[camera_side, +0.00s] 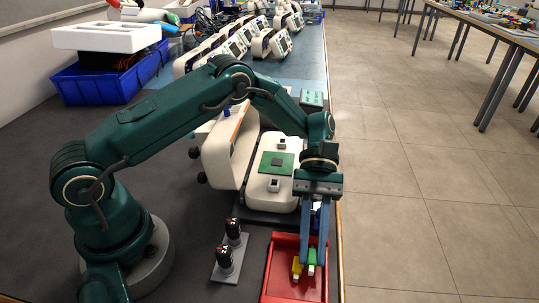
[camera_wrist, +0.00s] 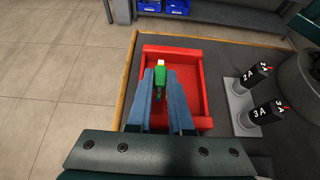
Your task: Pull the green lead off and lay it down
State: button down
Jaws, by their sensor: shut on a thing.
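The green lead (camera_side: 311,258) is between the fingertips of my gripper (camera_side: 308,262), low over the red tray (camera_side: 283,292). In the wrist view the green lead (camera_wrist: 160,77) shows between the blue fingers of my gripper (camera_wrist: 162,90), with a pale end pointing away, inside the outline of the red tray (camera_wrist: 195,52). I cannot tell whether the lead touches the tray floor. A yellow piece (camera_side: 296,268) shows in the tray just left of the green lead in the side view. The fingers hide part of the lead.
An opened white monitor (camera_side: 270,195) with a green board (camera_side: 277,163) lies behind the tray. Two black upright parts marked 2A (camera_wrist: 257,74) and 3A (camera_wrist: 268,112) stand in a grey holder beside the tray. The table edge runs close along the tray's other side.

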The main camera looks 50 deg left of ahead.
aim_at(315, 214)
jog(key=c, duration=0.7)
grip_release()
jog(key=shift+c, duration=0.2)
jog(key=shift+v, duration=2.5)
